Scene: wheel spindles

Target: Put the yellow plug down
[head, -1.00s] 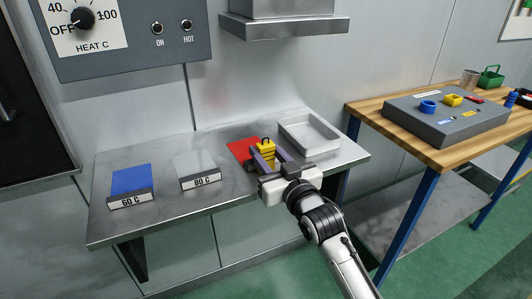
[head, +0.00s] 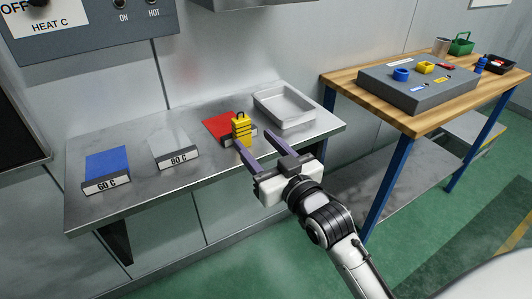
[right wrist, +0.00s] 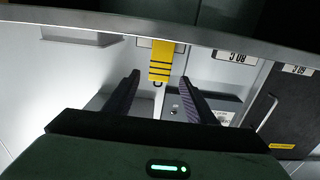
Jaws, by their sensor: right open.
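The yellow plug (head: 241,131), with black bands and a dark loop on top, stands upright at the right part of the red pad (head: 219,129) on the steel bench. My right gripper (head: 256,142) is open and empty, its purple fingers spread on the near right side of the plug. In the right wrist view the plug (right wrist: 160,62) shows beyond and between the open fingertips (right wrist: 160,79), apart from them. The front of the red pad is partly hidden by the plug and a finger. My left gripper is not in view.
The steel bench (head: 200,186) also carries a blue 60 C pad (head: 107,164), a grey 80 C pad (head: 173,146) and an empty metal tray (head: 258,102). A wooden table (head: 413,124) with a grey plug box (head: 405,101) stands at the right.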

